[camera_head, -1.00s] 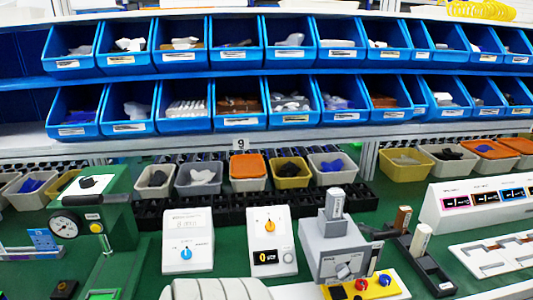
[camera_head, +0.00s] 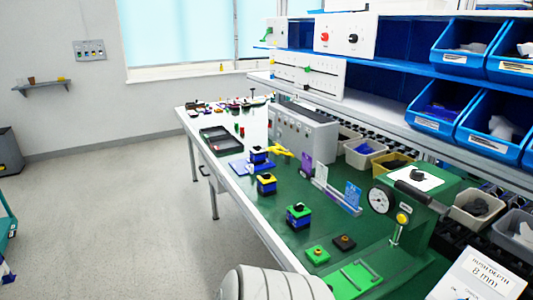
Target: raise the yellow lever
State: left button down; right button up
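A small yellow lever-like part (camera_head: 281,151) sticks out in front of the grey panelled box (camera_head: 303,132) on the green bench, beside a blue and black block (camera_head: 258,155). It is small here, and I cannot tell whether it is the yellow lever or how it is tilted. A block with a yellow top (camera_head: 266,183) stands nearer. Neither of my grippers is in view.
The green bench (camera_head: 262,212) carries a black tray (camera_head: 215,140), a green and blue block (camera_head: 299,216) and a green press with a dial (camera_head: 381,200). Blue bins (camera_head: 440,108) fill the right. Open floor (camera_head: 130,210) lies left.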

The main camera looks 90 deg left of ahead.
aim_at(274, 149)
jog(key=u, duration=2.8)
jog(key=i+j, duration=0.3)
